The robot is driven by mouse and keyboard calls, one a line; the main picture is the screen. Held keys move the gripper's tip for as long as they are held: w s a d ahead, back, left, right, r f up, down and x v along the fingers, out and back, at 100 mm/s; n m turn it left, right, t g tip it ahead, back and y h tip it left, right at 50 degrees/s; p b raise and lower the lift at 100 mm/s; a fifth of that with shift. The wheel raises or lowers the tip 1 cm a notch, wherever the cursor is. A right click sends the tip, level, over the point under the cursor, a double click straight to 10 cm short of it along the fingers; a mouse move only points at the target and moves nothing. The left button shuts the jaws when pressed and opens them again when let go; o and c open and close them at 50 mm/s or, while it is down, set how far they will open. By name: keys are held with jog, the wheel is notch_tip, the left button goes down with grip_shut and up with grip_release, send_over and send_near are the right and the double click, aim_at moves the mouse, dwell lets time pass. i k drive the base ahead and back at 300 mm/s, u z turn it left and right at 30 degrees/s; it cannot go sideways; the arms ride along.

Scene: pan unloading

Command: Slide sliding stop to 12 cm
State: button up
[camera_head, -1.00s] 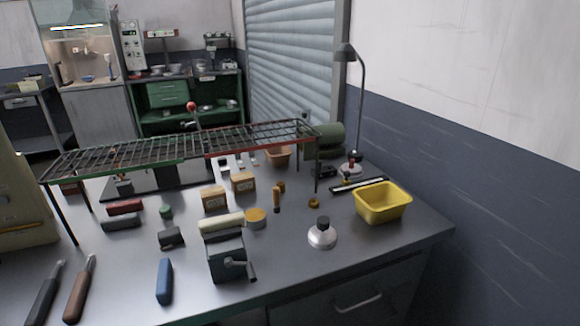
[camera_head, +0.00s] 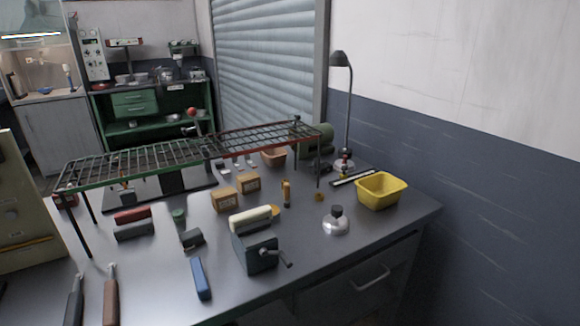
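A narrow dark strip with a pale stripe (camera_head: 355,178) lies on the grey bench (camera_head: 330,262) between the rack's right leg and the yellow bin. It looks like a ruler or slide rail; its markings are too small to read. A small yellowish and dark piece (camera_head: 345,179) seems to sit on its left part and may be the sliding stop, but I cannot tell its position on a scale. My gripper is not in view.
The yellow bin (camera_head: 381,190) stands right of the strip and a desk lamp (camera_head: 347,110) behind it. A white-topped crank box (camera_head: 256,250), silver flask (camera_head: 336,222) and several blocks stand in front.

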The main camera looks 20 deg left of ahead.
aim_at(343, 176)
jog(key=u, duration=0.95)
jog(key=i, duration=1.05)
jog(key=z, duration=0.05)
